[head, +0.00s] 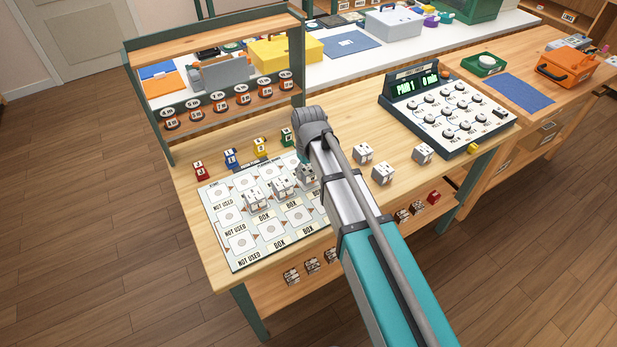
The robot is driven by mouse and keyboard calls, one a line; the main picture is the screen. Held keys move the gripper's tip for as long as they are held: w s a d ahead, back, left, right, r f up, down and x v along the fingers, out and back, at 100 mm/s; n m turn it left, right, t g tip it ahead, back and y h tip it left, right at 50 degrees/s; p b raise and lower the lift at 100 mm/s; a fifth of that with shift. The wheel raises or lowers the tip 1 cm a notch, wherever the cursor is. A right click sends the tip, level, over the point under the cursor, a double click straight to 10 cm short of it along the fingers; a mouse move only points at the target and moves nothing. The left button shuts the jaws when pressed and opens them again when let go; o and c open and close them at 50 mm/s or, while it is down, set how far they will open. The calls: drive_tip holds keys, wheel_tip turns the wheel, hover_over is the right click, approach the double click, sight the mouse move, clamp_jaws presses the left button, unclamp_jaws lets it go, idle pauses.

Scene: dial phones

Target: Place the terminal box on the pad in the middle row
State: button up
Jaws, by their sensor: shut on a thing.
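The pad board (212,225) lies on the wooden bench, with rows of white pads and printed labels. White terminal boxes stand on its middle row, one at the left (254,200) and one beside it (282,187). My gripper (306,165) points down over the right end of that row, mostly hidden behind my wrist. It is shut on a greyish terminal box (307,175), partly hidden by my arm. I cannot tell whether this box touches the pad below it. My arm covers the board's right edge.
Loose white boxes (383,174) stand right of my arm, near a dial console (448,110) with a lit display. Coloured blocks (231,159) line the board's back edge. A shelf rack (228,103) rises behind. More boxes (312,266) sit on the lower front shelf.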

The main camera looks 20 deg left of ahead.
sight(309, 168)
drive_tip(key=shift+f+b, duration=0.3)
drive_tip(key=shift+f, duration=0.35)
drive_tip(key=shift+f, duration=0.1)
drive_tip(key=o, duration=1.1)
wheel_tip(309, 168, up, 12)
drive_tip(key=p, duration=1.2)
drive_tip(key=shift+r, duration=0.2)
idle(0.4)
drive_tip(key=s+d+m, duration=0.3)
drive_tip(key=d+m, duration=0.7)
drive_tip(key=d, duration=3.2)
